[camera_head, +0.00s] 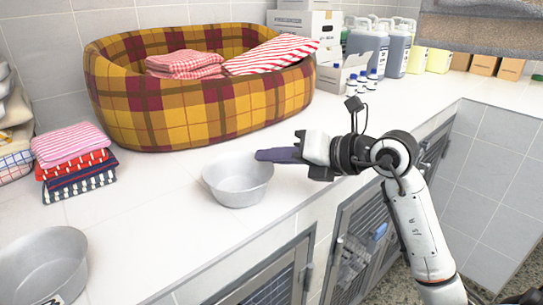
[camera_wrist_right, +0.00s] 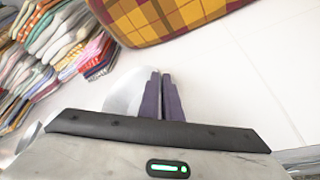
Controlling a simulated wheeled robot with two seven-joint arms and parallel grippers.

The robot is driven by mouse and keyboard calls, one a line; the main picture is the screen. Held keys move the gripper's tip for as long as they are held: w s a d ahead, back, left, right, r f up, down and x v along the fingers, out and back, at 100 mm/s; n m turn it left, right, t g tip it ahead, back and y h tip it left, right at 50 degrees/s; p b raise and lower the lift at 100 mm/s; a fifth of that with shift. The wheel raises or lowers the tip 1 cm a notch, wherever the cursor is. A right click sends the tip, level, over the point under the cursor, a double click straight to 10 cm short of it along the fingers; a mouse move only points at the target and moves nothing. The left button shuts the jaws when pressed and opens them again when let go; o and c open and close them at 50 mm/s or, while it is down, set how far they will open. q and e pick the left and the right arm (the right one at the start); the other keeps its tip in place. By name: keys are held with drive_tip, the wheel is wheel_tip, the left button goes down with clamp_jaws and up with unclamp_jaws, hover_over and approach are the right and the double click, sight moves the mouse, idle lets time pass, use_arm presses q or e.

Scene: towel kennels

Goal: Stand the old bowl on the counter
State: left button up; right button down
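A plain grey metal bowl (camera_head: 237,186) is upright at the front part of the white counter (camera_head: 150,235); I cannot tell whether its base touches the counter. My right gripper (camera_head: 262,155) reaches in from the right, with its purple fingers at the bowl's back right rim. In the right wrist view the fingers (camera_wrist_right: 161,78) are close together, apparently pinching the rim, with the bowl (camera_wrist_right: 121,92) to their left. A second, larger grey bowl (camera_head: 40,262) with a label stands at the lower left. My left gripper is not in view.
A plaid pet bed (camera_head: 205,112) holding folded towels stands behind the bowl. A stack of folded towels (camera_head: 75,160) is to the left. Bottles and jugs (camera_head: 368,45) line the back right. Wire-doored kennels (camera_head: 350,250) are below the counter edge.

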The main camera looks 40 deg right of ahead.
drive_tip(key=shift+f, duration=0.2)
drive_tip(key=c, duration=2)
unclamp_jaws()
drive_tip(key=shift+r, duration=0.1)
drive_tip(key=shift+r, duration=0.2)
drive_tip(key=b+v, duration=0.1)
drive_tip(key=v, duration=1.1)
